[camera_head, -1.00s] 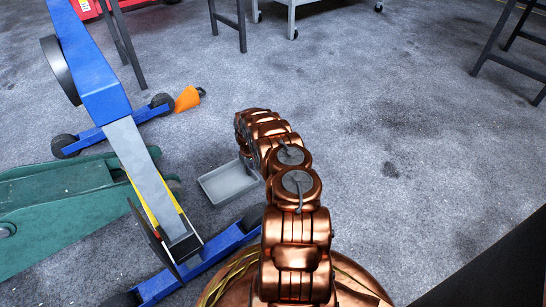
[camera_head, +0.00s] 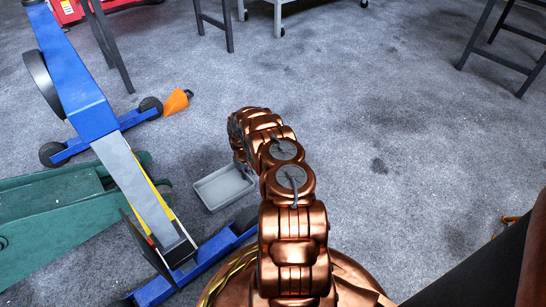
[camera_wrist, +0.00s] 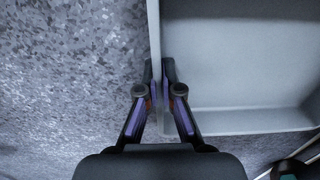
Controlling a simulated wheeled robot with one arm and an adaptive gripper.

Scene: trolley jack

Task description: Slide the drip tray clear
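The drip tray (camera_head: 208,204) is a shallow grey rectangular pan, flat on the floor as far as I can see, right of the green trolley jack (camera_head: 60,215). In the wrist view the tray (camera_wrist: 240,121) fills the upper right. My gripper (camera_wrist: 158,72) has one finger on each side of the tray's near-vertical wall, with the tips closed against it. In the head view my copper arm hides the gripper and the tray's right end.
A blue hoist (camera_head: 95,110) with wheeled legs stands left of the tray, one leg close to its near side. An orange cone-shaped object (camera_head: 176,102) lies beyond. Dark table legs stand at the back and right. The floor right of my arm is open.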

